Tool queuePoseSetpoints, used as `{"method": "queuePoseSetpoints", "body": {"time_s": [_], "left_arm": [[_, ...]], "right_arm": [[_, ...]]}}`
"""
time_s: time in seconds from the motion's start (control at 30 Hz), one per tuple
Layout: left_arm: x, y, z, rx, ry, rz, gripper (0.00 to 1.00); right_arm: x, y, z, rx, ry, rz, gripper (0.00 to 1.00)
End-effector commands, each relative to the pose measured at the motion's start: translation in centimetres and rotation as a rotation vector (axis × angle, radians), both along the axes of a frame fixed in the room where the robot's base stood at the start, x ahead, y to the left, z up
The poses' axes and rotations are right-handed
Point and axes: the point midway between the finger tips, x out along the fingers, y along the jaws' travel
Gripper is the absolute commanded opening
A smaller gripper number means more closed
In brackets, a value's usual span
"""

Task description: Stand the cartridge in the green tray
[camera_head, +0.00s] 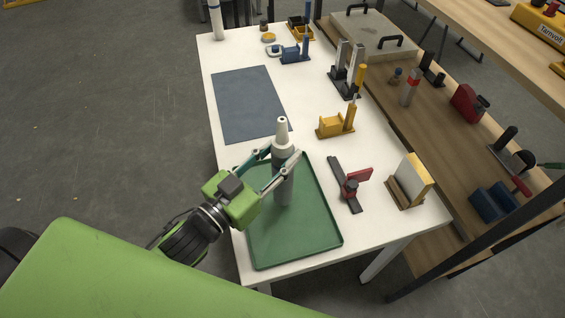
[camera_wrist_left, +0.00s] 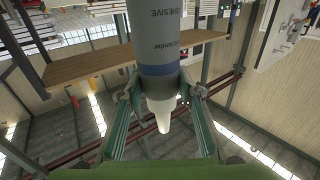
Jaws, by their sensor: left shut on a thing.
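The cartridge (camera_head: 284,188) is a grey cylinder with a white shoulder and nozzle. My left gripper (camera_head: 282,158) is shut on it near its upper part, and it stands about upright with the nozzle up. The green tray (camera_head: 318,240) lies at the near end of the white table. The cartridge's lower end is over the tray's far part; I cannot tell whether it touches the floor of the tray. In the left wrist view the cartridge (camera_wrist_left: 156,42) sits between the two fingers (camera_wrist_left: 158,92), with dark lettering on its grey body. My right gripper is not in view.
A blue-grey mat (camera_head: 248,103) lies beyond the tray. A yellow holder (camera_head: 336,124), a red and black clamp-like tool (camera_head: 350,184) and a wooden stand with a yellow-edged block (camera_head: 409,181) stand to the right. The tray's near half is empty.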

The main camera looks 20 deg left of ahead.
Motion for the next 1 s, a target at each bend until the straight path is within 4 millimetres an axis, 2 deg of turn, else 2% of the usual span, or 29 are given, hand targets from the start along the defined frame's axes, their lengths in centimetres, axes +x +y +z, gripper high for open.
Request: {"method": "queuePoseSetpoints", "body": {"time_s": [0.1, 0.33, 0.73, 0.77, 0.8, 1.0], "left_arm": [[0.4, -0.7, -0.7, -0.003, -0.002, -0.002, 0.00], [0.3, -0.5, -3.3, -0.001, -0.003, -0.001, 0.00], [0.3, -0.5, -3.8, -0.001, -0.003, -0.002, 0.00], [0.2, -0.5, -3.9, 0.000, 0.001, -0.001, 0.41], [0.2, -0.5, -3.9, 0.000, 0.001, -0.001, 0.49], [0.2, -0.5, -3.9, 0.000, 0.001, -0.001, 0.49]], "right_arm": [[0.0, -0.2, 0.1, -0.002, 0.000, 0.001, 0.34], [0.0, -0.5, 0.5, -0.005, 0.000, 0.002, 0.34], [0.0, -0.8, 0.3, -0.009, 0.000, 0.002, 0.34], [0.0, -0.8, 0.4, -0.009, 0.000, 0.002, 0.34], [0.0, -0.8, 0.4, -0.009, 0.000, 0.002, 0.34], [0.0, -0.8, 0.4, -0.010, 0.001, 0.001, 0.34]]}}
